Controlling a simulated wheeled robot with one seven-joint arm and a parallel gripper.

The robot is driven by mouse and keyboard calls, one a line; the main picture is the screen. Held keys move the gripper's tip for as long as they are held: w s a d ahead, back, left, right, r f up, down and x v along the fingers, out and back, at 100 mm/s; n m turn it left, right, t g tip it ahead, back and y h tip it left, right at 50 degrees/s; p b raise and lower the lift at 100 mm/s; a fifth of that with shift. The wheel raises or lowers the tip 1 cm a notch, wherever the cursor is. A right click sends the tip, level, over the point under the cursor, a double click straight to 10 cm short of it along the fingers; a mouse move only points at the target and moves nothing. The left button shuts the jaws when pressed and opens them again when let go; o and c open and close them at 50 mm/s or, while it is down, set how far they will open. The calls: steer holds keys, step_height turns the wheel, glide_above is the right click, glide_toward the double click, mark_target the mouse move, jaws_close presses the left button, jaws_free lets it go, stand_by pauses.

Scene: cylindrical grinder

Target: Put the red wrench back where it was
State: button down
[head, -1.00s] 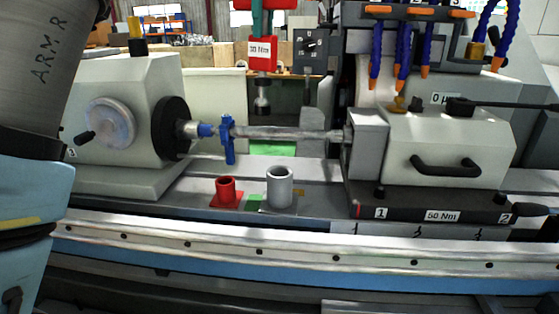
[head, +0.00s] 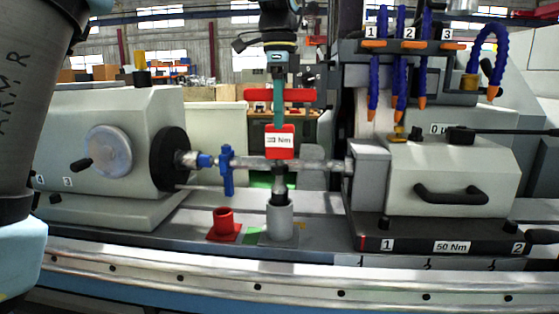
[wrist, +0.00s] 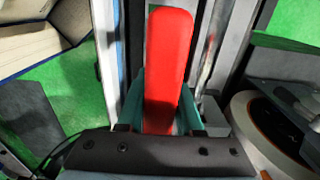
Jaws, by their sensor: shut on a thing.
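The red wrench (head: 280,142) hangs upright in the head view, with a white torque label, a red crossbar above and a dark shaft below. My gripper (head: 279,112) has its teal fingers shut on it. The shaft's lower end is at the mouth of the grey cylindrical holder (head: 279,222); how far inside it sits is hard to tell. A shorter red holder (head: 223,221) on a red base stands empty to the left. In the wrist view the red wrench (wrist: 168,65) lies between the teal fingers of my gripper (wrist: 163,112).
A horizontal metal workpiece (head: 315,166) with a blue clamp (head: 227,170) runs just behind the wrench. The white headstock (head: 110,140) is at left and the tailstock (head: 455,170) at right. Blue coolant hoses (head: 400,65) hang at upper right.

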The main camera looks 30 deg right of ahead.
mark_target(279, 159)
step_height(279, 159, down, 9)
steer(key=shift+f+p, duration=0.1)
steer(key=shift+p, duration=0.4)
steer(key=shift+f, duration=0.15)
steer(key=c, duration=0.6)
jaws_free()
steer(key=shift+o, duration=0.2)
step_height(279, 159, up, 12)
steer(key=shift+r+b, duration=0.15)
steer(key=shift+b, duration=0.4)
steer(key=shift+s, duration=0.1)
